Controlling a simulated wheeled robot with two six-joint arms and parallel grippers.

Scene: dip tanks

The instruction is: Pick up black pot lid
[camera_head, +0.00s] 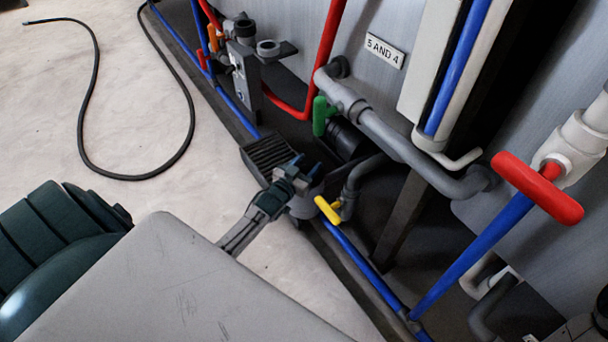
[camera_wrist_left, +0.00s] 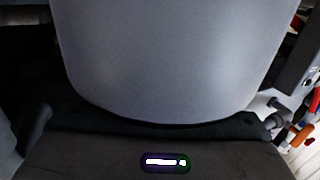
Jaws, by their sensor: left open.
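My left gripper (camera_head: 300,173) is in the head view near the middle, open, over a grey rounded body (camera_head: 305,203) beside a dark ribbed unit (camera_head: 268,153). The gripper covers part of that body. I cannot pick out the black pot lid with certainty. A small black round cap (camera_head: 244,28) sits on the grey fitting at the back, and a black cylinder (camera_head: 345,138) lies behind the green handle; I cannot tell whether either is the lid. The left wrist view shows no fingertips and no clear lid. My right gripper does not show.
A yellow handle (camera_head: 328,210) on a grey pipe is close right of the gripper. A green handle (camera_head: 320,115), blue pipes (camera_head: 355,252) and a red handle (camera_head: 537,188) crowd the right. A black hose (camera_head: 95,150) lies on the pale floor, otherwise clear at left.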

